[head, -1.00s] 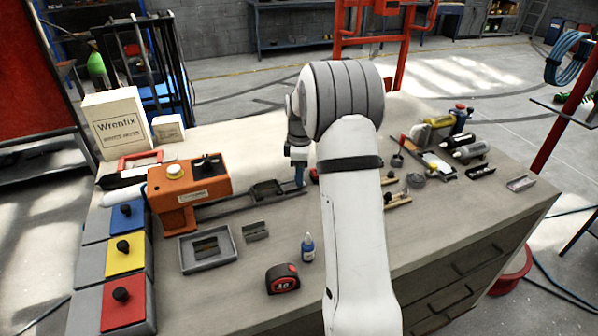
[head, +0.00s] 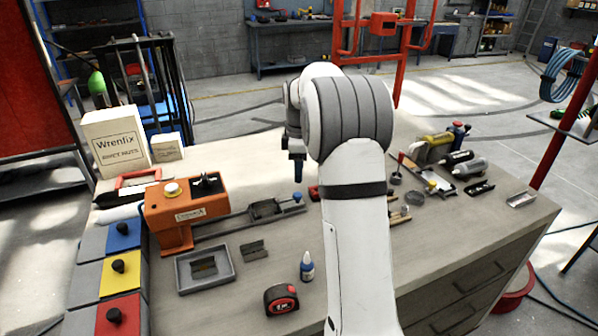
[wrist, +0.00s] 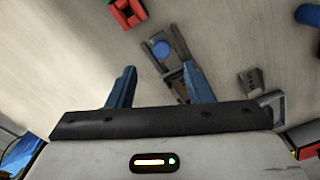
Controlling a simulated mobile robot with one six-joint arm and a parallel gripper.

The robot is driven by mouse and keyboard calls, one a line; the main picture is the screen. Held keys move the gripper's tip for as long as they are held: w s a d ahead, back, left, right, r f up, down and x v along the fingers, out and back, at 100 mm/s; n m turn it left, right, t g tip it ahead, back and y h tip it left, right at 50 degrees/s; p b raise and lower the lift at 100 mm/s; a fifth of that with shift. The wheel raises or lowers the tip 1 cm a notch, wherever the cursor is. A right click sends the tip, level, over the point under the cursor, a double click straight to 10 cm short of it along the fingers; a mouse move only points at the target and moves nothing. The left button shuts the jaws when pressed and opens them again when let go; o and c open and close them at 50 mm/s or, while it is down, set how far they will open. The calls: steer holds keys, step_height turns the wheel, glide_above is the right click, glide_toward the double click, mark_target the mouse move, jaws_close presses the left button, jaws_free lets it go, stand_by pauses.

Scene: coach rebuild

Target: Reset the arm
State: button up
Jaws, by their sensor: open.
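My gripper (wrist: 160,82) is open and empty, with its two blue fingers spread in the wrist view. In the head view my gripper (head: 297,172) hangs below the white and grey arm, above the bench. The arm hides part of the bench middle.
A grey tray (head: 205,271), glue bottle (head: 307,266) and tape measure (head: 281,299) lie in front. Several tools and bottles (head: 462,168) are on the right.

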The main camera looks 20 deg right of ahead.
steer(key=s+a+r+m+t, duration=0.1)
steer(key=s+a+r+m, duration=0.25)
steer(key=s, duration=0.35)
steer(key=s+a+r+m, duration=0.2)
steer(key=s+a+r, duration=0.1)
steer(key=s+a, duration=0.3)
steer(key=s+a+f+m+t, duration=0.1)
steer(key=s+a+f+m, duration=0.1)
steer(key=s, duration=0.7)
steer(key=s+a+f+m+t, duration=0.1)
steer(key=s+m, duration=0.4)
steer(key=s, duration=0.5)
steer(key=shift+s+a+f, duration=0.25)
steer(key=shift+a+f, duration=0.25)
steer(key=shift+a, duration=0.05)
